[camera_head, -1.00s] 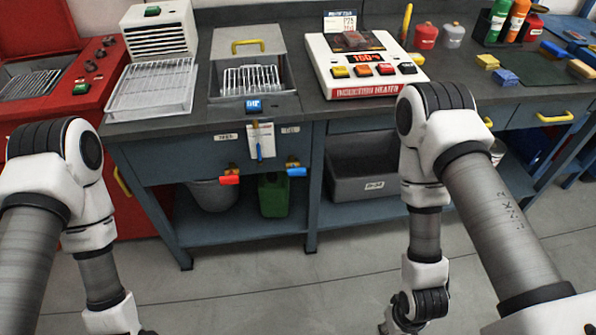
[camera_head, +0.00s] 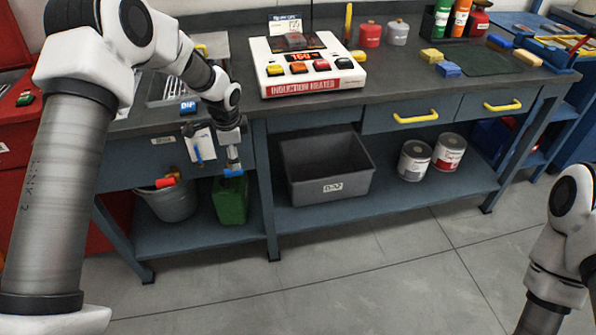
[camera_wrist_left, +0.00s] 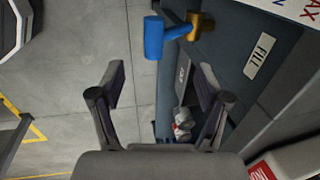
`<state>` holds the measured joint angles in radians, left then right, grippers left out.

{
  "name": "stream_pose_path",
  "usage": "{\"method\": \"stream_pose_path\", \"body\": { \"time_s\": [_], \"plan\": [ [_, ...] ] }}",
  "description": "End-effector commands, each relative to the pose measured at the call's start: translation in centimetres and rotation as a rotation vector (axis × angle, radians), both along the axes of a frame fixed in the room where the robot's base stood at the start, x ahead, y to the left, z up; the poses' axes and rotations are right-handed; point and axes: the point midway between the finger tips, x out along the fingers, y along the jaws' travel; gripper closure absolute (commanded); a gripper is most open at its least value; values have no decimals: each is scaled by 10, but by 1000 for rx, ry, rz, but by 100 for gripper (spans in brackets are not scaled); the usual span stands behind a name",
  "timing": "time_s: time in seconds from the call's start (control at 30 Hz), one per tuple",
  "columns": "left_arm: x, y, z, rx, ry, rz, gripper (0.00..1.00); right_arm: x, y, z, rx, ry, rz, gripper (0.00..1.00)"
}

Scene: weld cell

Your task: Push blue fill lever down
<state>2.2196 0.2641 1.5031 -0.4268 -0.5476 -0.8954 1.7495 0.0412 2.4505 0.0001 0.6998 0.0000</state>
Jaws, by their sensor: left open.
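The blue fill lever (camera_head: 234,172) is on the front of the bench, at the right of the sink cabinet. In the left wrist view the lever (camera_wrist_left: 154,38) has a blue handle on a brass valve (camera_wrist_left: 200,25), beside a FILL label (camera_wrist_left: 258,56). My left gripper (camera_head: 232,156) is just above the lever in the head view. In the left wrist view my left gripper (camera_wrist_left: 160,78) is open and empty, with the handle just beyond its fingertips. I cannot tell whether they touch. My right gripper is out of view; only its arm shows at the lower right.
A red lever (camera_head: 165,182) is left of the blue one. A grey bucket (camera_head: 172,203) and green can (camera_head: 230,200) stand on the shelf below. A grey bin (camera_head: 325,165) stands right. The induction heater (camera_head: 305,65) is on the bench. The floor in front is clear.

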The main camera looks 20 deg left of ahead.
Motion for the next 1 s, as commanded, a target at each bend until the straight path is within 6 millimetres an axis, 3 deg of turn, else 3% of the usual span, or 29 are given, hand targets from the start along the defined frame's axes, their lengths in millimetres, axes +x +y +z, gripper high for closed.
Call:
{"method": "stream_pose_path", "body": {
  "time_s": [0.13, 0.43, 0.77, 0.9, 0.97, 1.0],
  "plan": [
    [2, 4, -12, 5, 6, -6, 24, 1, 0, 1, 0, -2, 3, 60],
    [11, 9, -66, 4, 6, -5, 24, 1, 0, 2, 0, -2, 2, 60],
    [13, 10, -75, 3, 4, -3, 24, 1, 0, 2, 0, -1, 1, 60],
    [13, 10, -75, 3, 4, -3, 74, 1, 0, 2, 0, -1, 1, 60],
    [13, 10, -75, 3, 4, -3, 95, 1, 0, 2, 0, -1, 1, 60],
    [13, 10, -75, 3, 4, -3, 100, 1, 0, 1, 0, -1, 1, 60]
  ]
}}
